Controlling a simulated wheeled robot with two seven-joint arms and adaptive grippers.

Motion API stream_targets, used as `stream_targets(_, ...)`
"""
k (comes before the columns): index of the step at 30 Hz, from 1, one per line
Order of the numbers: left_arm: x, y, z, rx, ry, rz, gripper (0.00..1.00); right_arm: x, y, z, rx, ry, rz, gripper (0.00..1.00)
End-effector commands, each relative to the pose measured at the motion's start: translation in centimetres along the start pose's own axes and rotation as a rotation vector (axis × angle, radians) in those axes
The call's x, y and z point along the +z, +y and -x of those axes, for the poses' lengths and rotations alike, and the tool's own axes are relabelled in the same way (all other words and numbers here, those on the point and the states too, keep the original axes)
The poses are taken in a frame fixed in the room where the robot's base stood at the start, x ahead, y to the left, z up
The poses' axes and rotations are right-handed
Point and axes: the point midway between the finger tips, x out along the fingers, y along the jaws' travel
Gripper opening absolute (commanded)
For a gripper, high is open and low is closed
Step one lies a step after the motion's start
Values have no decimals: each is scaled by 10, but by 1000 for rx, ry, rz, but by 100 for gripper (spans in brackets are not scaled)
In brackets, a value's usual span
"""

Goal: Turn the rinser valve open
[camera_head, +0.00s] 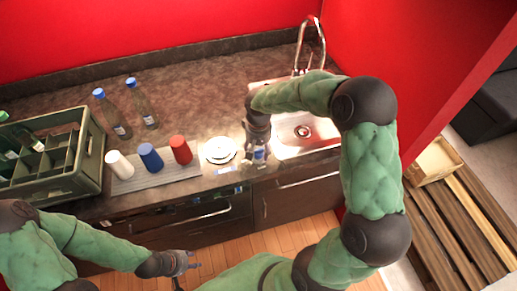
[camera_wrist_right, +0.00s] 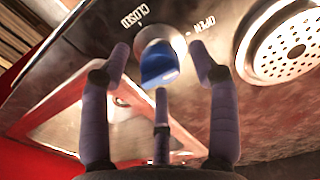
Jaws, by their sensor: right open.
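The rinser valve (camera_wrist_right: 160,62) is a blue knob on a round silver base in the right wrist view, with "CLOSED" printed to its left and "OPEN" to its right. My right gripper (camera_wrist_right: 160,85) is open, with fingers spread on both sides of the knob and a third finger below it in the picture. I cannot tell whether any finger touches it. In the head view my right gripper (camera_head: 258,153) is over the counter's front edge, mostly hiding the valve. The round rinser (camera_head: 219,150) is just left of it. My left gripper (camera_head: 183,263) is low in front of the cabinets, away from the counter, its fingers apart and empty.
A sink (camera_head: 303,132) with a tall faucet (camera_head: 311,45) is behind and right of my right arm. Red, blue and white cups (camera_head: 150,157) stand on a mat at left, with two bottles (camera_head: 113,113) behind. A green crate (camera_head: 92,150) holds bottles at far left.

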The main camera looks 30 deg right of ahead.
Motion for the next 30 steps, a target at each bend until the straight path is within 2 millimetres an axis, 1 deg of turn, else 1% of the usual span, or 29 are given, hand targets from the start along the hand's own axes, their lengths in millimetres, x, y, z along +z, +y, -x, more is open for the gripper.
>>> stream_targets(5,0,0,0,0,0,0,40,0,0,3,0,1,0,61)
stream_targets(8,0,0,0,0,0,0,40,-1,0,12,0,4,1,61)
stream_targets(11,0,0,0,0,0,0,40,-1,0,28,-1,5,1,61)
stream_targets(18,0,0,0,0,0,0,40,-1,0,77,-1,4,0,61)
stream_targets(21,0,0,0,0,0,0,40,-1,0,94,-1,4,1,61)
stream_targets(25,0,0,0,0,0,0,40,-1,0,109,0,2,1,61)
stream_targets(30,0,0,0,0,0,0,40,0,0,119,-1,0,1,61)
